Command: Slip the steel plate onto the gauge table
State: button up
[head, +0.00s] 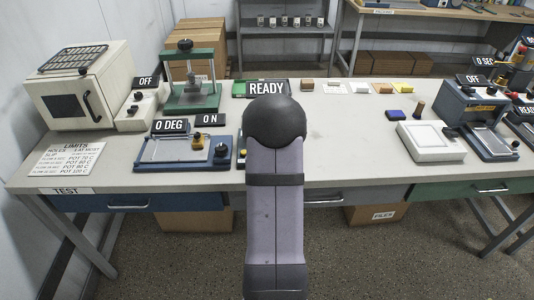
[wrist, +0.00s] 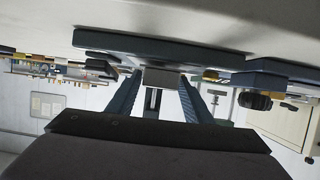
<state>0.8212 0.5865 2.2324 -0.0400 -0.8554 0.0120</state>
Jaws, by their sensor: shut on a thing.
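My gripper, hidden behind my own arm in the head view, shows in the wrist view (wrist: 158,92) with its two dark ribbed fingers close around a small grey piece (wrist: 163,78). That piece appears to be the steel plate, seen only in part. A long blue-grey base (wrist: 110,42) lies just beyond the fingertips; I cannot tell whether the grey piece touches it. In the head view, a blue instrument (head: 150,165) marked 0 DEG and ON, with a pale flat top, stands left of my arm. I cannot tell for sure which station is the gauge table.
A white oven (head: 85,90) and a green press (head: 190,90) stand at the back left. A limits sheet (head: 68,158) lies at the front left. A white flat box (head: 432,141) and a blue-grey machine (head: 475,105) stand on the right. The bench (head: 345,145) is clear right of my arm.

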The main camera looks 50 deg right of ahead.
jog(key=shift+w+d, duration=0.55)
jog(key=shift+w, duration=0.05)
jog(key=shift+f+b, duration=0.3)
jog(key=shift+b, duration=0.2)
jog(key=o, duration=1.2)
jog(key=shift+b+v, duration=0.65)
jog(key=shift+v, duration=3)
